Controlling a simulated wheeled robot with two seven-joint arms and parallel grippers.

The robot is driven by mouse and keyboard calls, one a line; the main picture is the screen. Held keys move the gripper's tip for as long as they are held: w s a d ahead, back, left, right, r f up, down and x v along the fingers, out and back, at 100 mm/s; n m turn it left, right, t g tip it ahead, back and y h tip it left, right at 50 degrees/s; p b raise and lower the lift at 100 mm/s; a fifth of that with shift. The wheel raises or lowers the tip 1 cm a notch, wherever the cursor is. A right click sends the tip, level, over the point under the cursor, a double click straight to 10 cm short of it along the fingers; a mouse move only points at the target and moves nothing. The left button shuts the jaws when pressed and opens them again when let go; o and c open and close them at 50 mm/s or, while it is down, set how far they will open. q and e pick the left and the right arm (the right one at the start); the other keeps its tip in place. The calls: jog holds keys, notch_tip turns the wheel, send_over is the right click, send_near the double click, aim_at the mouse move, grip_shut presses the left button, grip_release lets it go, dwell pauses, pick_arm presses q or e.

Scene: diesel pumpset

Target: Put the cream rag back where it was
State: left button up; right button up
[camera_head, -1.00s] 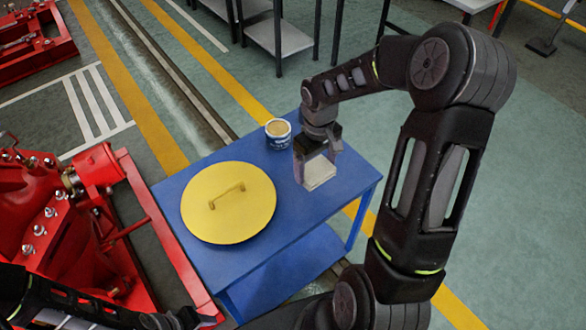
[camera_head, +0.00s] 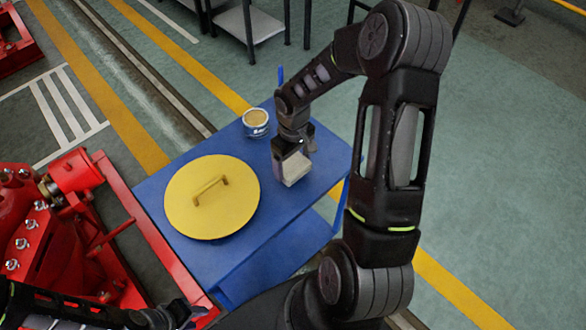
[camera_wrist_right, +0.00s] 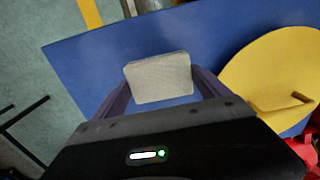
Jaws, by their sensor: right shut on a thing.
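The cream rag (camera_head: 296,168) is a small pale folded block at the tip of my right gripper (camera_head: 294,158), over the right part of the blue table (camera_head: 232,258). In the right wrist view the rag (camera_wrist_right: 160,78) sits between the two fingers of my right gripper (camera_wrist_right: 162,92), which is shut on it. I cannot tell whether the rag touches the tabletop. My left gripper (camera_head: 168,316) is low at the bottom left, beside the red machine, with its fingers unclear.
A yellow round lid with a handle (camera_head: 212,205) lies on the table left of the rag. A tin (camera_head: 256,123) stands at the table's back edge. Red machinery (camera_head: 60,225) adjoins the table's left side. A blue upright thing (camera_head: 280,76) shows behind my right arm.

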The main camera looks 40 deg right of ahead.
aim_at(293, 165)
jog(key=shift+f, duration=1.9)
jog(key=o, duration=1)
jog(key=shift+o, duration=0.2)
notch_tip(293, 165, up, 12)
jog(key=shift+r+b, duration=0.1)
jog(key=shift+b, duration=0.35)
